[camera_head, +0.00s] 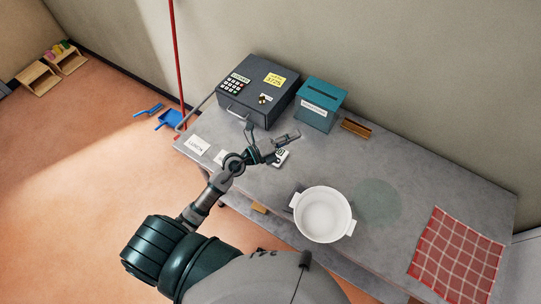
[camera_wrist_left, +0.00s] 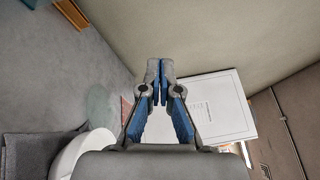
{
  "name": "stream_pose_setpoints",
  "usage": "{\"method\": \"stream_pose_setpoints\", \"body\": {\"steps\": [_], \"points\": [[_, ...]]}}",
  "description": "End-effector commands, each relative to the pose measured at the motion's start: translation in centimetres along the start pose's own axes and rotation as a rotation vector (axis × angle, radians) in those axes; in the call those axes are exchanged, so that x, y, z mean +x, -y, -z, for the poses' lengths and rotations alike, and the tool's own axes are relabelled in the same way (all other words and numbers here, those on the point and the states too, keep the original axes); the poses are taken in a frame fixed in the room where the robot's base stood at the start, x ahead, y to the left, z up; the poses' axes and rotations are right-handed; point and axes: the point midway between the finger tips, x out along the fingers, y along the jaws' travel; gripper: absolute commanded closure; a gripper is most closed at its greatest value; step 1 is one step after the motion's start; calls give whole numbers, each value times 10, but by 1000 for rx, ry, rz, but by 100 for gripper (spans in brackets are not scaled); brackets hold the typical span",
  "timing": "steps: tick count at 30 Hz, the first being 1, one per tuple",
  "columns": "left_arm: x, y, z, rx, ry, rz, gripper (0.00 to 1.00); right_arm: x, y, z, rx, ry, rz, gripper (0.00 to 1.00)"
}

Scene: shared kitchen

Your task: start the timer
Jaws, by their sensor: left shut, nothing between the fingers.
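A small white device with a dark display, which looks like the timer (camera_head: 282,157), lies on the grey table in the head view. My left gripper (camera_head: 292,136) is above the table just behind it, and its arm hides part of the surface there. In the left wrist view the fingertips of my left gripper (camera_wrist_left: 160,76) meet, shut with nothing between them. A white square panel (camera_wrist_left: 217,104) shows behind the fingers there; I cannot tell whether it is the timer. My right gripper is not in view.
On the table (camera_head: 390,165) stand a dark keypad box (camera_head: 258,88), a teal slotted box (camera_head: 320,103), a brown tray (camera_head: 356,128) and a white pot (camera_head: 322,214). A red checked cloth (camera_head: 456,254) lies at right. The table between pot and cloth is clear.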

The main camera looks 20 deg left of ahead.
Motion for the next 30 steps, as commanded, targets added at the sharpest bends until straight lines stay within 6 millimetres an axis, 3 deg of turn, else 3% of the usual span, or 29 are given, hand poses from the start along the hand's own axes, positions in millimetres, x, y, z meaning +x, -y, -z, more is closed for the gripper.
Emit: {"method": "stream_pose_setpoints", "body": {"steps": [3,6,10,16,30], "points": [[0,-42,0,207,-149,-248,100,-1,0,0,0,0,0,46],[-13,-79,-15,329,-216,-469,100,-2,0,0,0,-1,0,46],[-33,-108,-39,409,-238,-678,100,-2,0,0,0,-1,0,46],[-50,-123,-58,452,-236,-823,100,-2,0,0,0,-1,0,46],[-52,-127,-58,454,-236,-835,100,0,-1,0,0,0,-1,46]]}}
